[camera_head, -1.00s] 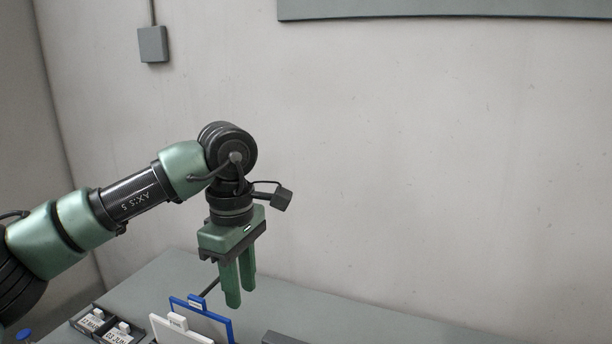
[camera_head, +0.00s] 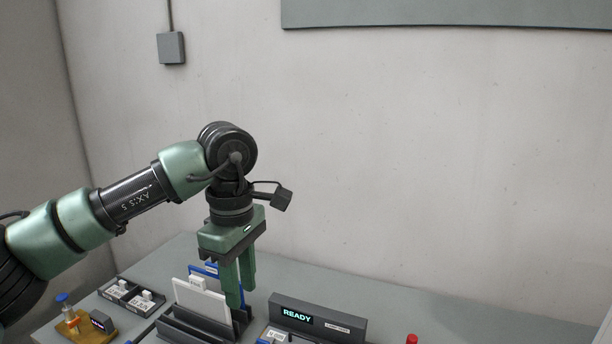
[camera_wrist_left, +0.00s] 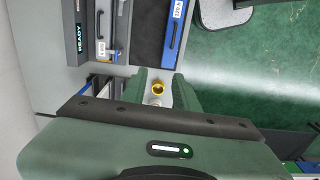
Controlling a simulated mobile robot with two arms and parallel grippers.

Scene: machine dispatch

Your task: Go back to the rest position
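My left gripper (camera_head: 242,298) hangs with its fingers pointing down in the head view, in front of a rack with upright white and blue-edged panels. In the left wrist view my left gripper's two fingers (camera_wrist_left: 162,84) stand apart with nothing held between them. A round gold part (camera_wrist_left: 158,88) shows in the gap, below the fingers. My right gripper is not in view.
The grey table holds the dark rack (camera_head: 192,325), a console reading READY (camera_head: 330,323), small labelled trays (camera_head: 133,297) and a brown stand (camera_head: 75,326). A red-topped item (camera_head: 411,339) is at the bottom edge. The wall behind is bare around the arm.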

